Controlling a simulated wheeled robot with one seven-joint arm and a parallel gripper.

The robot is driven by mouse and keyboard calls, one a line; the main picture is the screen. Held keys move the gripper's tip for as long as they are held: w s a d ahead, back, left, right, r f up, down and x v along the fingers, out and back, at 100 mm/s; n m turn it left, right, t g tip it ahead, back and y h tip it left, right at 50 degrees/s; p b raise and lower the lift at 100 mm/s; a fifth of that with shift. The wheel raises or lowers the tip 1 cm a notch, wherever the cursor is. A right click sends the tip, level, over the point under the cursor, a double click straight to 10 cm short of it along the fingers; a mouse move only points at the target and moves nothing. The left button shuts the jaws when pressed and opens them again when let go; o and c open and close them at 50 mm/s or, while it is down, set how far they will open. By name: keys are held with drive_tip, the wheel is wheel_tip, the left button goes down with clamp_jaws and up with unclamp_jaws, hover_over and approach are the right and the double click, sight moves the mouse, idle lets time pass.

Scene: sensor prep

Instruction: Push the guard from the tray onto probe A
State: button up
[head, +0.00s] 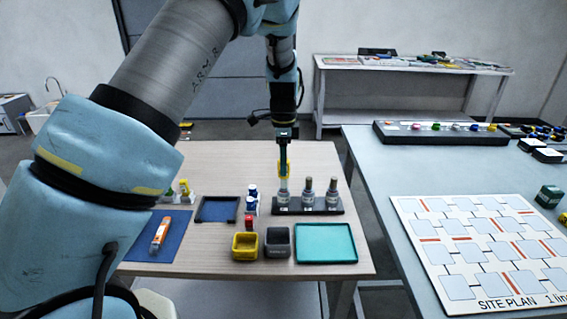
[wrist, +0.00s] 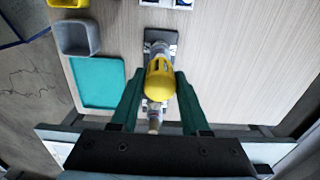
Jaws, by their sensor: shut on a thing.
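My gripper (head: 284,165) is shut on the yellow guard (wrist: 160,82), with a green finger on each side of it in the wrist view. The guard (head: 283,170) is upright, directly above or around the top of the left-most probe (head: 282,194) in the head view. I cannot tell how far down it sits. Letters on the probes are not readable. The teal tray (head: 326,258), in front of the stand, is empty.
A yellow bin (head: 245,247) and a grey bin (head: 278,244) stand left of the teal tray. Small blue-and-white bottles (head: 252,200) stand left of the probe stand, close to it. A dark blue tray (head: 217,219) lies farther left. The wooden tabletop (head: 220,160) behind is clear.

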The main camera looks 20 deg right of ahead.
drive_tip(key=shift+f+b, duration=1.55)
drive_tip(key=shift+f, duration=1)
idle(1.4)
drive_tip(key=shift+c, duration=0.6)
drive_tip(key=o, duration=1.4)
drive_tip(key=shift+r+p, duration=0.4)
drive_tip(key=shift+r, duration=0.25)
drive_tip(key=shift+r+p, duration=2)
drive_tip(key=shift+r, duration=1)
